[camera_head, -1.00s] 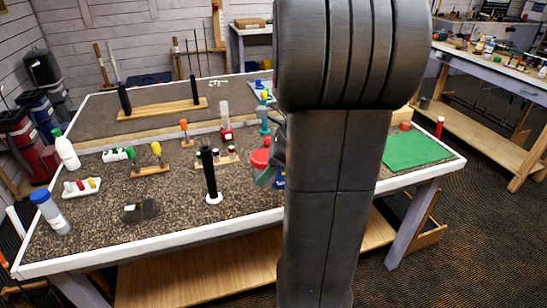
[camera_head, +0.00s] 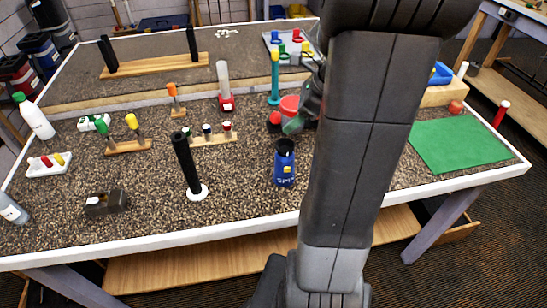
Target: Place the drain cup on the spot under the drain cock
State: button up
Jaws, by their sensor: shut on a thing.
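My gripper (camera_head: 297,120) is partly hidden behind my own arm, right of the table's middle. Its visible part is grey-green and overlaps a red cup (camera_head: 290,105), which it appears to be shut on. The cup looks upright, but whether it touches the table is hard to tell. A smaller red thing (camera_head: 274,118) is just left of the cup.
A blue can with a black funnel top (camera_head: 284,165) stands in front of the cup. A black upright tube (camera_head: 187,165) and a clear tube on a red base (camera_head: 226,88) stand left. A green mat (camera_head: 460,145) lies right. Gravel-textured table (camera_head: 240,190) is bare between them.

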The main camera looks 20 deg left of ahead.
jog(key=shift+w+f+b, duration=0.25)
jog(key=shift+f+b, duration=0.1)
jog(key=shift+f, duration=0.65)
notch_tip(320, 180, down, 9)
jog(key=shift+f+b, duration=0.2)
jog(key=shift+b, duration=0.25)
jog(key=shift+f, duration=0.2)
jog(key=o, duration=1)
jog(key=shift+r, duration=0.1)
jog(key=shift+c, duration=0.2)
